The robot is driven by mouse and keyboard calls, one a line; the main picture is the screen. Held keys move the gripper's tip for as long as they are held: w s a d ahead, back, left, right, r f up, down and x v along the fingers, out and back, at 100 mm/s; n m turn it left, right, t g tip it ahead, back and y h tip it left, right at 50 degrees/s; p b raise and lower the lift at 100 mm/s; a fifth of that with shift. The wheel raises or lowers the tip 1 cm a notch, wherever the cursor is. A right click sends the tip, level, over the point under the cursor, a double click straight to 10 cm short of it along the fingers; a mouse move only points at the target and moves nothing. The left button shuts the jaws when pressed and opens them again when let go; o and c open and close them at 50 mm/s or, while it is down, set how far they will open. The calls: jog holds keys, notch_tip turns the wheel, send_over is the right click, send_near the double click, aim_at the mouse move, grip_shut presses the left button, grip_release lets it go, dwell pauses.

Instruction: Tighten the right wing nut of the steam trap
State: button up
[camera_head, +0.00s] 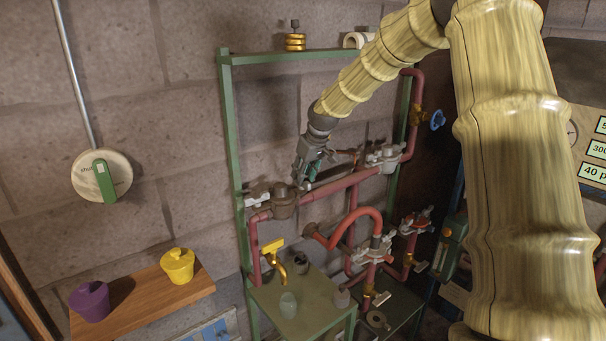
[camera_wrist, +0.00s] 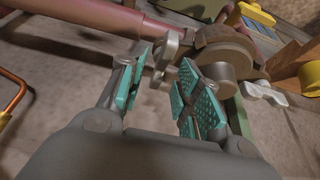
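The brown, round-capped fitting that I take for the steam trap (camera_head: 284,204) sits on the red pipework at the left of the green frame. In the wrist view its brown body (camera_wrist: 222,52) is beyond my fingers. A grey wing nut (camera_wrist: 160,72) shows between and just past my fingertips; I cannot tell whether the fingers touch it. Another pale wing nut (camera_wrist: 263,93) is on the body's far side, and it shows in the head view (camera_head: 256,199). My gripper (camera_head: 307,180), with teal pads (camera_wrist: 160,88), is open at the fitting's right side in the head view.
A red pipe (camera_head: 345,182) runs right from the fitting, close to my gripper. Similar fittings sit at the upper right (camera_head: 384,156) and lower down (camera_head: 373,250). A brass tap (camera_head: 273,255) is below. A wooden shelf (camera_head: 150,298) holds a purple and a yellow pot.

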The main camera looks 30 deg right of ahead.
jog(key=shift+x, duration=0.95)
grip_shut()
